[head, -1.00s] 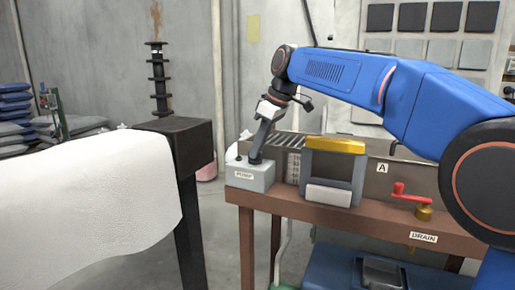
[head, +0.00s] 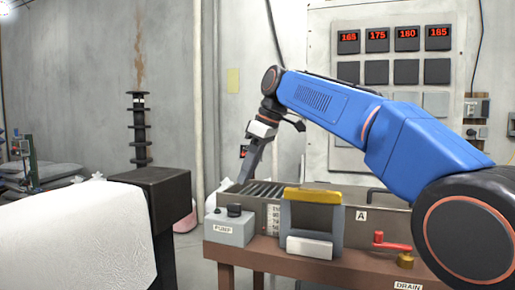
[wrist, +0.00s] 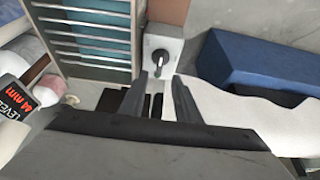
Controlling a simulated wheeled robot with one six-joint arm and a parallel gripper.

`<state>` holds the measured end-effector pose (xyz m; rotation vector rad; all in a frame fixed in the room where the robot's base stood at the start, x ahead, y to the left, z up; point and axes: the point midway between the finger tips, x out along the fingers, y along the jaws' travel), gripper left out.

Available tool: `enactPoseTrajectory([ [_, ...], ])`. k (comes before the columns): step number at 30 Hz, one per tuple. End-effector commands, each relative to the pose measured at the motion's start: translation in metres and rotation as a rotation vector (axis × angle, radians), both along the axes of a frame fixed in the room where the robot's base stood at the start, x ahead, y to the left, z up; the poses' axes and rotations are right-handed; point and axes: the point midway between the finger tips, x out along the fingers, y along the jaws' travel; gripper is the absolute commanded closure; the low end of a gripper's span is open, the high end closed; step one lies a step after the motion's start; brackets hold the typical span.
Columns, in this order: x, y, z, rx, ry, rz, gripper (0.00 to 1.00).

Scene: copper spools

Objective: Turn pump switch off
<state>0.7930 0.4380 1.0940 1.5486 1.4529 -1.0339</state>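The pump box (head: 231,229), light grey and labelled PUMP, sits at the near left corner of the bench. My gripper (head: 246,178) is raised above and behind the box, apart from the switch. In the wrist view my gripper (wrist: 160,76) has its two fingers apart with nothing between them.
A slatted tank (head: 265,190) and a yellow-topped grey frame (head: 313,197) stand right beside the box. A red drain handle (head: 390,244) is further right. A white-covered roll (head: 70,240) with a black end post is at left. Wall displays (head: 377,40) read 165, 175, 180, 185.

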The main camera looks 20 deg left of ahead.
Motion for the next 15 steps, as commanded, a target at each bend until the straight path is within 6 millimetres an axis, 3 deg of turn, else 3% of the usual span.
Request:
enactPoseTrajectory([
  [8, 0.000, -0.020, 0.049, 0.002, -0.002, -0.001, 0.70],
  [15, -0.001, -0.028, 0.069, 0.000, 0.000, 0.000, 0.70],
])
